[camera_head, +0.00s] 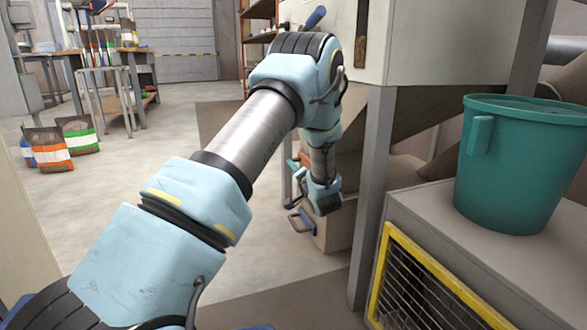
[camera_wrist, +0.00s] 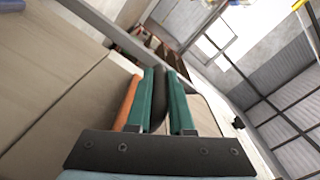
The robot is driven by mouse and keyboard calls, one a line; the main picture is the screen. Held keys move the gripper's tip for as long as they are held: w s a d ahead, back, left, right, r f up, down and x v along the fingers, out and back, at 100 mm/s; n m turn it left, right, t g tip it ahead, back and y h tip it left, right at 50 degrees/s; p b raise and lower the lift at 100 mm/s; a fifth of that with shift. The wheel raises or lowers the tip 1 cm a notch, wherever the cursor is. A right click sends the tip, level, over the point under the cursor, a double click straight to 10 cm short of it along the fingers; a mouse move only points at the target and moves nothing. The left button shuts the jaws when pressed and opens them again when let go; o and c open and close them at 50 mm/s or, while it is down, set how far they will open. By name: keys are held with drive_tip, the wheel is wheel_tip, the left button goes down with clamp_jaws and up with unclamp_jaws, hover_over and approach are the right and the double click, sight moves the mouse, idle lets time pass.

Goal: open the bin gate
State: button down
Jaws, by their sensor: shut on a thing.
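My gripper (camera_wrist: 163,78) shows in the wrist view with two teal fingers closed on a dark, rounded handle (camera_wrist: 158,92). An orange part (camera_wrist: 127,104) lies just left of the left finger. The rest of the handle is hidden behind the fingers. In the head view my arm reaches over and down beside the pale bin (camera_head: 435,40), and its end is small and partly hidden there. The bin stands on grey legs with a sloped chute beneath. I cannot make out the gate itself or how far open it is.
A teal bucket (camera_head: 525,165) stands on a grey cabinet with a yellow-framed mesh front (camera_head: 425,290) at right. A grey bin leg (camera_head: 372,190) stands close to my arm. Filled bags (camera_head: 48,148) sit on the floor at left, before a workbench (camera_head: 125,75). Floor between is clear.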

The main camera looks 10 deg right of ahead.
drive_tip(key=s+a+p, duration=0.1)
drive_tip(key=a+p, duration=0.3)
drive_tip(key=a, duration=0.3)
drive_tip(key=shift+a, duration=0.15)
drive_tip(key=c, duration=0.8)
unclamp_jaws()
drive_tip(key=s+d+p, duration=0.1)
drive_tip(key=s+p, duration=0.3)
drive_tip(key=s, duration=0.6)
drive_tip(key=shift+s+d+p, duration=0.25)
drive_tip(key=shift+s+p, duration=0.1)
